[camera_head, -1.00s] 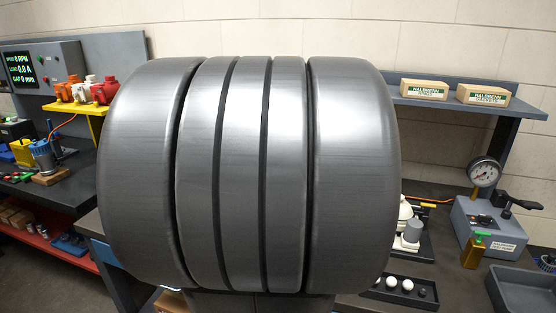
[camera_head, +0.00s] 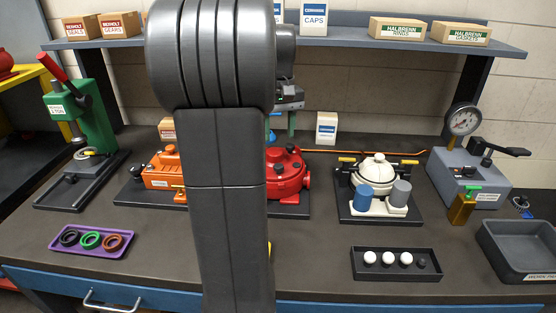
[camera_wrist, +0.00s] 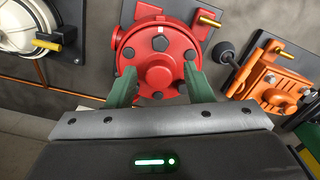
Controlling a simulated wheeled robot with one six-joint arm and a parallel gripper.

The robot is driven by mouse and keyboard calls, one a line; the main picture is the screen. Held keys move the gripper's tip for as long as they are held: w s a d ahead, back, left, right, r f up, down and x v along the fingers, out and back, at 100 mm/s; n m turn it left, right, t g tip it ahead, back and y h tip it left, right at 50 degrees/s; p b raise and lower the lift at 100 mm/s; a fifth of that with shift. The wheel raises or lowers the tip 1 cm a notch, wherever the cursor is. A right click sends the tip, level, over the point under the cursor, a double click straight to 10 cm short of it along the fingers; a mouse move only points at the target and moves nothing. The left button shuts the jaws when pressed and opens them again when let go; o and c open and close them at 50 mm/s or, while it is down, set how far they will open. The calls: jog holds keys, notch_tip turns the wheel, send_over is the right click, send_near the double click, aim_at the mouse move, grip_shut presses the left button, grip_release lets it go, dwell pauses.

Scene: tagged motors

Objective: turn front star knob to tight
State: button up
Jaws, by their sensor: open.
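A red motor (camera_head: 290,178) stands on a dark plate mid-bench, partly hidden by my arm in the head view. In the wrist view its round red cover (camera_wrist: 160,70) faces me, with several dark knobs around it. One dark knob (camera_wrist: 160,44) shows at the upper middle, another dark knob (camera_wrist: 190,54) at the right. I cannot tell for sure which is the front star knob. My gripper (camera_wrist: 160,74) is open, its two green fingers spread over the cover with nothing held between them. Whether the fingers touch the cover is unclear.
An orange unit (camera_head: 163,172) stands left of the red motor and a white one (camera_head: 376,175) right. A black tray (camera_head: 397,263) with white balls and a purple tray (camera_head: 90,242) with rings lie in front. A green press (camera_head: 88,130) and a gauge box (camera_head: 468,188) stand at the sides.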

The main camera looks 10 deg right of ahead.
aim_at(279, 165)
notch_tip(279, 165, down, 10)
jog(key=shift+r, duration=0.25)
jog(key=c, duration=1)
jog(key=shift+r+m, duration=0.1)
jog(key=shift+m, duration=0.2)
jog(key=o, duration=1)
